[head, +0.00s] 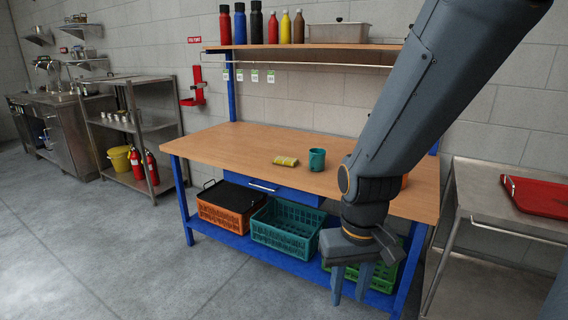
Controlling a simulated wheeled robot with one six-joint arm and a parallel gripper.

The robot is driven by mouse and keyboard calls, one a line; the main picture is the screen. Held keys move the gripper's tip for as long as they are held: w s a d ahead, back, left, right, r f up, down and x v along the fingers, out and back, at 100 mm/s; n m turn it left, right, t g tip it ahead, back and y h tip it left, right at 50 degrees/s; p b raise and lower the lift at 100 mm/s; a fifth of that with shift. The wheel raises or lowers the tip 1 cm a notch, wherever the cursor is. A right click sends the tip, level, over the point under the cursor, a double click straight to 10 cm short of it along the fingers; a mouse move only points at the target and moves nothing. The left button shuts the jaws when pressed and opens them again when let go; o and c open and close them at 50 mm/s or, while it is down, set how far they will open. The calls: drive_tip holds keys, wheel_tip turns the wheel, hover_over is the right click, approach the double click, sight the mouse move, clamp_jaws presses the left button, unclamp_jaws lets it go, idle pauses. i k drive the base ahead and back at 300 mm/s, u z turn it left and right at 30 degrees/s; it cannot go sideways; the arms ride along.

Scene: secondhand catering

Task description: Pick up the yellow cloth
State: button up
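The yellow cloth (286,160) looks like a small, flat, folded bundle lying on the wooden top of the blue workbench (225,147). A teal mug (317,159) stands just to its right. My gripper (351,285) hangs fingers-down in front of the bench, lower in the picture than the bench top and to the right of the cloth. Its fingers are apart with nothing visible between them. My arm comes down from the upper right and hides part of the bench's right side, where a bit of an orange thing (405,181) shows.
Several bottles (256,22) and a metal pan (338,32) stand on the shelf above the bench. Orange (222,218), teal (283,243) and green crates sit below the top. A steel table with a red tray (538,197) stands at right. The bench top's left half is clear.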

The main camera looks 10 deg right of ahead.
sight(290, 162)
drive_tip(key=z, duration=0.5)
drive_tip(key=k, duration=0.55)
drive_tip(key=u, duration=0.35)
drive_tip(key=i, duration=0.7)
drive_tip(key=u, duration=1)
drive_tip(key=i, duration=0.9)
drive_tip(key=u, duration=0.1)
